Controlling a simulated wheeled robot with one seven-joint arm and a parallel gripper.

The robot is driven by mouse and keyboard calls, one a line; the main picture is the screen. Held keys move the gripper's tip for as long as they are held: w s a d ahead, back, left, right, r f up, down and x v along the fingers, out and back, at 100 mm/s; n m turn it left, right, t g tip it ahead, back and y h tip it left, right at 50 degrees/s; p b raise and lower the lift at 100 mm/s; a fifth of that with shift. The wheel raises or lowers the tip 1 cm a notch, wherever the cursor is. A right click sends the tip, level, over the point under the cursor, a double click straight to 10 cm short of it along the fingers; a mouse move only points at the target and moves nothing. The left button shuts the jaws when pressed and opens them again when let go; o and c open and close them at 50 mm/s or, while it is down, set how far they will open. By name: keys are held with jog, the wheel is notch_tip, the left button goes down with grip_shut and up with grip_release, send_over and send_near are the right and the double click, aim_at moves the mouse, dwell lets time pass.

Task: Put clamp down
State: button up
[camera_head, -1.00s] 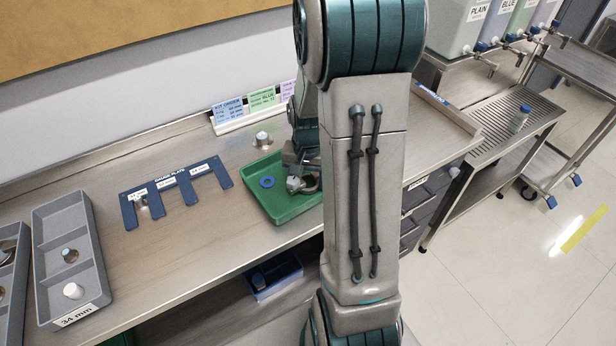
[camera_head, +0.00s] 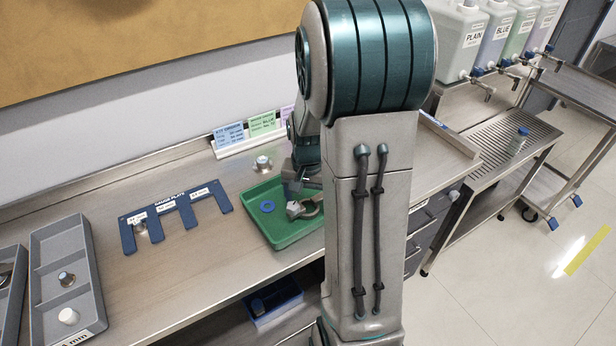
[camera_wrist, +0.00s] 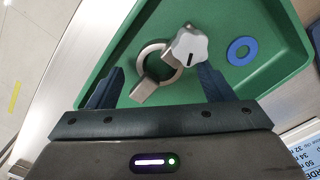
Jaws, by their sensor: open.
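The clamp (camera_wrist: 143,88) is a metal ring with a pale lobed knob. It lies in the green tray (camera_wrist: 268,18), and it also shows in the head view (camera_head: 311,208). My gripper (camera_wrist: 162,78) is open above the tray, with one finger on each side of the clamp; neither finger appears to touch it. In the head view my gripper (camera_head: 303,186) is partly hidden behind my own arm, over the tray (camera_head: 285,237). The tray's right part is hidden there too.
A blue ring (camera_head: 267,206) lies in the tray beside the clamp. A small metal piece (camera_head: 263,164) stands behind the tray. A blue gauge plate (camera_head: 190,210) and a grey divided bin (camera_head: 87,262) are to the left.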

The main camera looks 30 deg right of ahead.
notch_tip(320, 180, up, 9)
jog(key=s+a+r+n+t, duration=0.1)
jog(key=s+a+r+n, duration=0.1)
jog(key=s+a+n, duration=0.2)
jog(key=s+a+r+n+t, duration=0.2)
jog(key=s+a+n, duration=0.1)
jog(key=s+a, duration=0.5)
jog(key=shift+s+r+n, duration=0.3)
jog(key=shift+r+n, duration=0.05)
jog(key=shift+n, duration=0.05)
